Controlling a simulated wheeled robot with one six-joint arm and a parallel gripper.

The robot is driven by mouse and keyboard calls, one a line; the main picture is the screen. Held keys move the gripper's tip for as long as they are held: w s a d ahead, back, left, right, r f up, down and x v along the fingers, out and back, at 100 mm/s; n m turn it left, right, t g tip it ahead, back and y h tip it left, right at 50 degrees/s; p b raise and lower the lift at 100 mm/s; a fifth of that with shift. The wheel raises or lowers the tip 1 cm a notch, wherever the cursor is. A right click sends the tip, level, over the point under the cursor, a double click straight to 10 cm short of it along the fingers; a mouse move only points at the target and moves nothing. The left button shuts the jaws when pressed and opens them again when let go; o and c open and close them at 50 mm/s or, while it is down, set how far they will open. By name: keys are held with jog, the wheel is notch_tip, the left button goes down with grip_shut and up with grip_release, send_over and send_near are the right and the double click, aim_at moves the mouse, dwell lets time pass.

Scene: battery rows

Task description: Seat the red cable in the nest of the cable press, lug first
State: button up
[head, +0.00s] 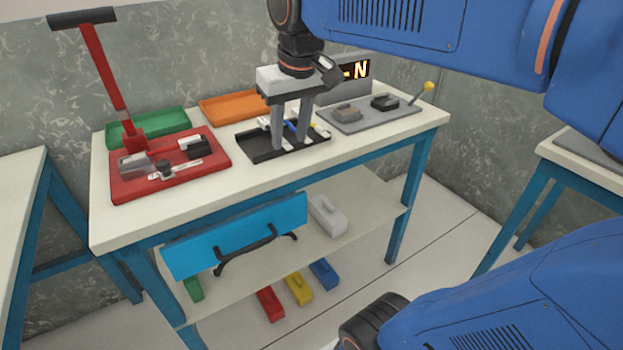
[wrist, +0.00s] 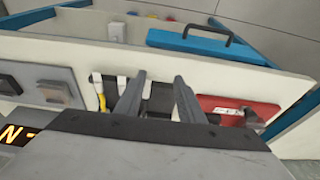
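The cable press (head: 128,187) is the red base with a tall black-handled lever at the bench's left. It carries a grey block, a black block and a pale metal strip (head: 175,170); I cannot tell which part is the nest. It also shows in the wrist view (wrist: 262,110). My gripper (head: 290,147) points down over the black tray (head: 262,152), its fingers apart; I see nothing held between them. The fingers show apart in the wrist view too (wrist: 160,80). White, blue and yellow pieces lie in the tray, partly behind the fingers. I cannot make out a red cable.
A green tray (head: 150,127) and an orange tray (head: 232,106) stand at the back. A grey plate (head: 375,120) with two blocks and a yellow-knobbed lever is at the right, by a lit display (head: 355,72). The bench's front strip is clear.

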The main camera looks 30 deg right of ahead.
jog(key=s+d+f+t, duration=0.1)
jog(key=s+f+t, duration=0.1)
jog(key=s+f, duration=1)
notch_tip(320, 180, down, 2)
jog(key=shift+f, duration=0.25)
